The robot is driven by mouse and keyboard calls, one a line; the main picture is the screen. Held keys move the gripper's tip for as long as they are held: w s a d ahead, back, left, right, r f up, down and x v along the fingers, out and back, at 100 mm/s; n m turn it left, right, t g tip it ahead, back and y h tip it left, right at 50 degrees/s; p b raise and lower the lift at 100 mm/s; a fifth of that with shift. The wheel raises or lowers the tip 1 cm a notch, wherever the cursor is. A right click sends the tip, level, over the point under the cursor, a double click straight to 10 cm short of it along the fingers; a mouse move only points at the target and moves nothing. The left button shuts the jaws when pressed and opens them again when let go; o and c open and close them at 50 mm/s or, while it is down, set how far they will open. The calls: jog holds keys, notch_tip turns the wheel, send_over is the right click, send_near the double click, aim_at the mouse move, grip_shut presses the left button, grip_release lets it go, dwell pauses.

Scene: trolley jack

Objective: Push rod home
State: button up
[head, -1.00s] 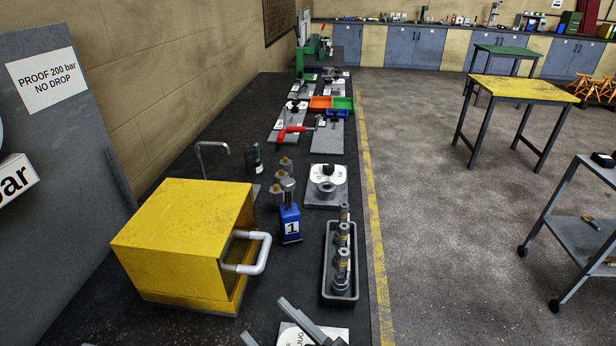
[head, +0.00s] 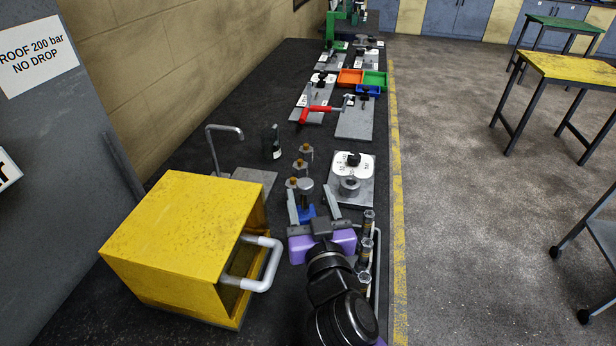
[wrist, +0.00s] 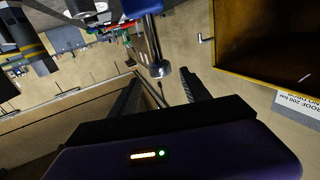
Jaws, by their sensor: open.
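The rod (head: 305,186), a grey shaft with a round head, stands up out of the blue block (head: 308,212). In the wrist view the picture is turned over: the blue block (wrist: 142,7) is at the top and the rod (wrist: 153,42) hangs below it, its round head lowest. My gripper (head: 311,191) is open, its two fingers to either side of the rod in the head view. In the wrist view my gripper (wrist: 160,76) shows the rod head between the fingertips, with no contact visible. My wrist hides most of the block.
The yellow box (head: 180,235) with a grey handle (head: 268,270) stands close left of my gripper. A tray (head: 377,270) of upright fittings is close on the right. Several small cylinders (head: 303,160) and a gauge plate (head: 367,190) stand behind.

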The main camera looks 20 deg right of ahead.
aim_at(306, 190)
jog(key=shift+p+x, duration=0.65)
jog(key=shift+x, duration=1.75)
jog(key=shift+a, duration=0.1)
grip_shut()
